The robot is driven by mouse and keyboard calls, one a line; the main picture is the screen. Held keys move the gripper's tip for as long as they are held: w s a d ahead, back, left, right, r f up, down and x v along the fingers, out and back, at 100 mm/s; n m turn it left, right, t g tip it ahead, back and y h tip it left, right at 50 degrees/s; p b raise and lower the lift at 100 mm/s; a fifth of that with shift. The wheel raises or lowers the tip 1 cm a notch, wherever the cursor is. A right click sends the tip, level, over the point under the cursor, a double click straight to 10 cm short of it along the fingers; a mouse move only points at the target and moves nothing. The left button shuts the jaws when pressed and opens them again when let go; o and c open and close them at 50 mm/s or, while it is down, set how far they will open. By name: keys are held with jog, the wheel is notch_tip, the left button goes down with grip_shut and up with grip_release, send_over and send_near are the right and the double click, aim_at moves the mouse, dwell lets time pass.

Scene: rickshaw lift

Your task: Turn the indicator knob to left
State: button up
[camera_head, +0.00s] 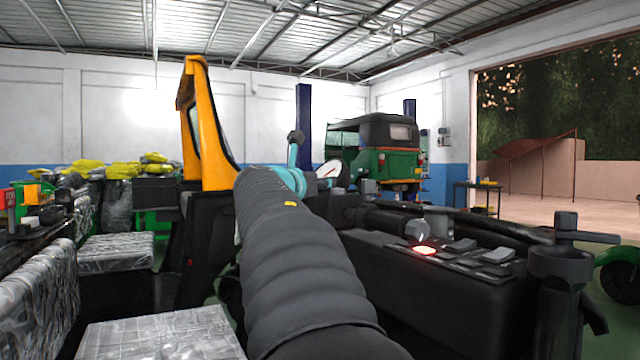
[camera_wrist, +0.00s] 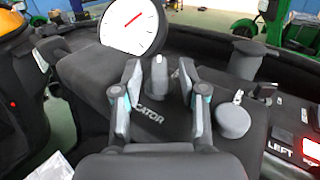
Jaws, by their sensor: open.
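The indicator knob (camera_wrist: 159,76) is a small dark grey upright piece on the black dashboard in the wrist view. Below it is white lettering, partly hidden, of which "CATOR" can be read. My gripper (camera_wrist: 160,86) is open, with one finger to the left of the knob and one to the right. Gaps show on both sides, and whether either fingertip touches it I cannot tell. In the head view my dark arm hides the knob and most of the gripper.
A round white gauge (camera_wrist: 130,27) with a red needle stands just beyond the left finger. A grey round cap (camera_wrist: 233,120) lies right of the gripper. Further right is a lit red switch (camera_wrist: 311,148) near a "LEFT" label. A yellow frame (camera_head: 203,130) rises left of my arm.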

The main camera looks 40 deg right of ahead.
jog(key=v, duration=1.2)
dwell(0.3)
